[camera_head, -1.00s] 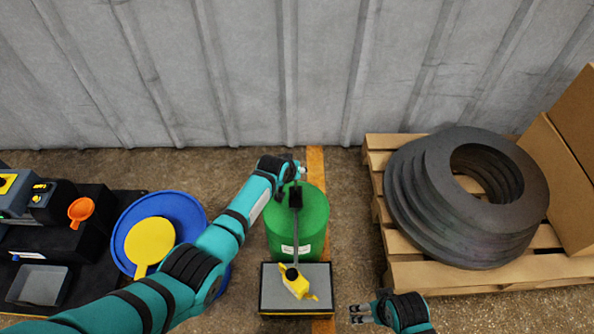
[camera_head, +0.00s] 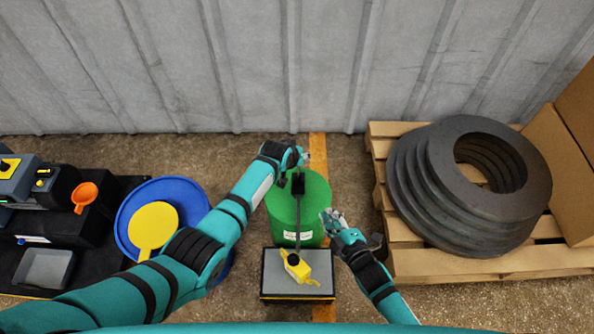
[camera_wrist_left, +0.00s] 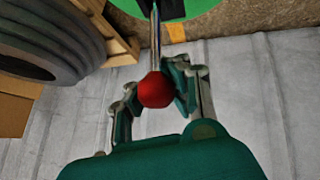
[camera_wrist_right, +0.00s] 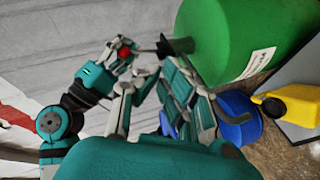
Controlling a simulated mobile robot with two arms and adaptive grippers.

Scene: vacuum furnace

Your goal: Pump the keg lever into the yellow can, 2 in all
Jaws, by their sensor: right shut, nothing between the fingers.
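The green keg (camera_head: 312,205) stands upright in the middle of the head view, with a black pump head (camera_head: 297,184) on top. A dark spout runs from it toward the yellow can (camera_head: 299,268), which sits on a grey-topped stand (camera_head: 322,273). In the left wrist view, the lever's red ball knob (camera_wrist_left: 156,90) is between the fingers of my left gripper (camera_wrist_left: 155,85); firm contact on both sides is unclear. My left gripper (camera_head: 287,156) is behind the keg in the head view. My right gripper (camera_head: 330,218) is shut and empty, just right of the keg.
A pallet (camera_head: 405,262) with dark stacked rings (camera_head: 440,200) stands at the right, with cardboard boxes (camera_head: 548,150). At the left are a blue drum (camera_head: 128,205) with a yellow scoop-like disc (camera_head: 153,226), and an orange funnel (camera_head: 84,194). A ribbed metal wall (camera_head: 290,70) closes the back.

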